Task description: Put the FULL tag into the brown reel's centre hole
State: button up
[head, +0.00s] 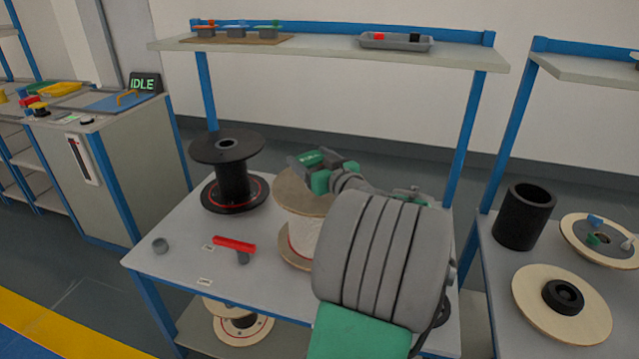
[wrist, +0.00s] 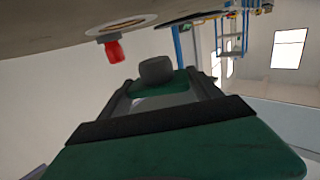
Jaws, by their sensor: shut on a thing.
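The FULL tag (head: 311,158) is a green plate in the head view, held in my gripper (head: 318,170). The wrist view shows its green plate between the dark fingers, with a rounded grey plug (wrist: 156,69) on it. The brown reel (head: 290,190) stands on the table, wound with white cable. My gripper and the tag appear above its top flange, with the tag apart from it.
A black reel (head: 230,175) stands to the left. A shelf (head: 330,50) spans behind. A side table at right holds a black cylinder (head: 524,215).

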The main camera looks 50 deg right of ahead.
jog(key=shift+s+d+f, duration=0.1)
jog(key=shift+s+d, duration=0.25)
jog(key=shift+d, duration=0.2)
jog(key=shift+s+d+f, duration=0.1)
jog(key=shift+s+d, duration=0.2)
jog(key=shift+d, duration=0.2)
notch_tip(320, 180, down, 6)
jog(key=b, duration=0.3)
jog(key=shift+a+r, duration=0.1)
jog(key=shift+r, duration=0.15)
jog(key=shift+s+b, duration=0.1)
jog(key=shift+b, duration=0.75)
jog(key=shift+r, duration=0.1)
jog(key=shift+r+p, duration=0.3)
jog(key=shift+r, duration=0.35)
jog(key=shift+b, duration=0.35)
dwell(0.7)
jog(key=shift+f+b, duration=0.85)
jog(key=shift+b, duration=0.05)
